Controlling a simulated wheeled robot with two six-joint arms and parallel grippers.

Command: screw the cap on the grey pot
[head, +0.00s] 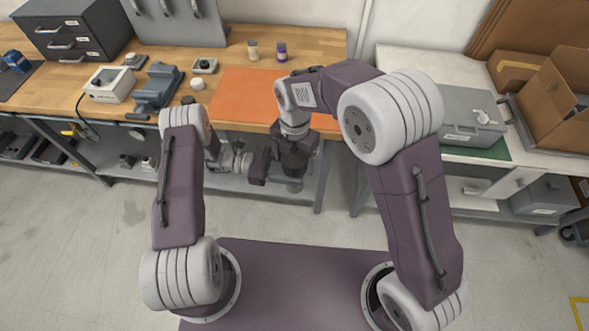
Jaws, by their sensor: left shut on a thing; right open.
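My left gripper (262,166) is in front of the bench and points right. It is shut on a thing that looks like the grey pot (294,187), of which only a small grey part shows. My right gripper (294,155) points down right above it and is open. Its dark body hides most of the pot and its top. I cannot make out the cap for sure; a small white round thing (197,84) lies on the bench near its front edge.
An orange mat (245,88) lies on the wooden bench behind my grippers. Two small bottles, one pale (253,50) and one purple (282,52), stand behind it. A grey-blue vise (158,88) and a white box (110,84) stand left. A grey case (470,117) stands right.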

